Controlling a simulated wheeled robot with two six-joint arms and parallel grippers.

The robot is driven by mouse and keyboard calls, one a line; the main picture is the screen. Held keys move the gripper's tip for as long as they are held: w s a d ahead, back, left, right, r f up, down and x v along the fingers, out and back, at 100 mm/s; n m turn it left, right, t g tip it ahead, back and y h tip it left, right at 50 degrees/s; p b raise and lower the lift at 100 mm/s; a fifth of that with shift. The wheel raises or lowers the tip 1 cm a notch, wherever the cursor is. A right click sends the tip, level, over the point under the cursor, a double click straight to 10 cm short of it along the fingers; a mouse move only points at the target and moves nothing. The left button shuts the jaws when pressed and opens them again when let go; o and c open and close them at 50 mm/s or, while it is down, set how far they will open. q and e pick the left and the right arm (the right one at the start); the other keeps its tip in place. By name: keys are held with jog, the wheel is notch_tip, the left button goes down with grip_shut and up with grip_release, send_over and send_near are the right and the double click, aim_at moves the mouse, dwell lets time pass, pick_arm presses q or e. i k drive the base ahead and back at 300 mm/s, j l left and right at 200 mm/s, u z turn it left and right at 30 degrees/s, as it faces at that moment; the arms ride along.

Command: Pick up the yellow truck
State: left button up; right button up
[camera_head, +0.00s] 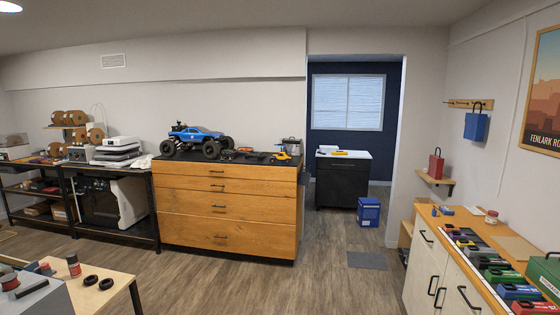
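A small yellow object (282,156) sits near the right end of the black top of the wooden drawer chest (228,216). It may be the yellow truck, but it is too small to tell. Another small yellow item (340,152) lies on the white top of a dark cabinet (342,184) in the room beyond the doorway. A large blue truck with big black wheels (195,137) stands on the left part of the chest top. Neither of my grippers is in view.
Open wooden floor (250,285) lies in front of the chest and leads to the doorway. A wooden table (100,290) is at the lower left, and a long counter with several coloured boxes (452,222) runs along the right. A blue box (369,212) and grey mat (367,260) are by the doorway.

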aim_at(281, 158)
jog(key=i, duration=3.35)
